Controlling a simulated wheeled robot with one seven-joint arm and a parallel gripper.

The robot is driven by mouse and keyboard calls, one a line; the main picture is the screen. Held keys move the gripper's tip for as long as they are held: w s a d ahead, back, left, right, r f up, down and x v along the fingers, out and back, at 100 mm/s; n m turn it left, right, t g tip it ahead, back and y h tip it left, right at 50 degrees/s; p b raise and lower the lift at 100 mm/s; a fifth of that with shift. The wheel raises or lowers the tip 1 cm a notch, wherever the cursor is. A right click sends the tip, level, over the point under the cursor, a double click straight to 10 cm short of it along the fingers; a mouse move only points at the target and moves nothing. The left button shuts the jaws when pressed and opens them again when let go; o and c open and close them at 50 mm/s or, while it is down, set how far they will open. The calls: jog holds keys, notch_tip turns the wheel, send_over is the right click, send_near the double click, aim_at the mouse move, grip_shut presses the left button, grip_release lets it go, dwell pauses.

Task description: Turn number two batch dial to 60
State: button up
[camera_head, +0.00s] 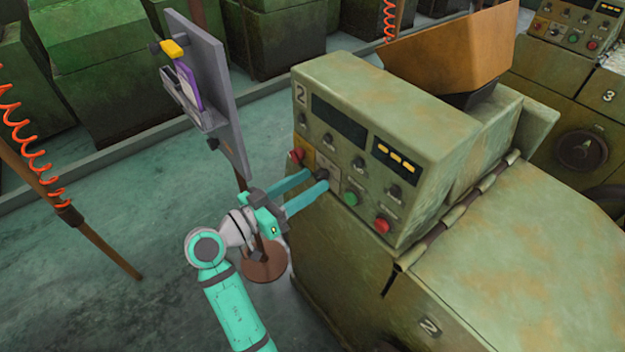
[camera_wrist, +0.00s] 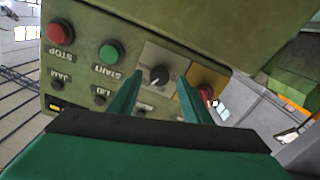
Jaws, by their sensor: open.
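The machine marked 2 has a sloped green control box (camera_head: 410,105). Its batch dial is a small black knob (camera_wrist: 159,75) on a pale plate, between the green START button and a yellow plate. In the head view the dial (camera_head: 321,175) shows low on the panel, partly behind the fingers. My gripper (camera_head: 316,180) is open, with its two teal fingers reaching to the panel. In the wrist view one finger is on each side of the dial, with visible gaps. The dial's scale marks are too small to read.
A green button (camera_head: 350,198) and a red STOP button (camera_head: 382,225) sit right of the dial. A red knob (camera_head: 297,155) on the yellow plate is close on its left. A grey board (camera_head: 215,85) on a post stands left of the box, near my arm.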

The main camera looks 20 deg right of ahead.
jog(key=v, duration=0.9)
notch_tip(320, 180, down, 16)
jog(key=n+t+y, duration=0.6)
jog(key=n, duration=0.3)
jog(key=s+a+f+n+t+y, duration=0.1)
jog(key=s+a+f+n+y, duration=0.25)
jog(key=s+f+y, duration=0.45)
jog(key=s+a+f+n+y, duration=0.15)
jog(key=s+f, duration=0.25)
jog(key=s, duration=0.5)
jog(key=s+r+m+t, duration=0.1)
jog(key=s+r, duration=0.3)
jog(key=s, duration=0.3)
jog(key=s+a+r+m+t+y, duration=0.1)
jog(key=s+r+m, duration=0.1)
jog(key=s+r, duration=0.3)
jog(key=s, duration=0.2)
jog(key=shift+s+a, duration=0.2)
jog(key=shift+s, duration=0.15)
jog(key=shift+y, duration=0.25)
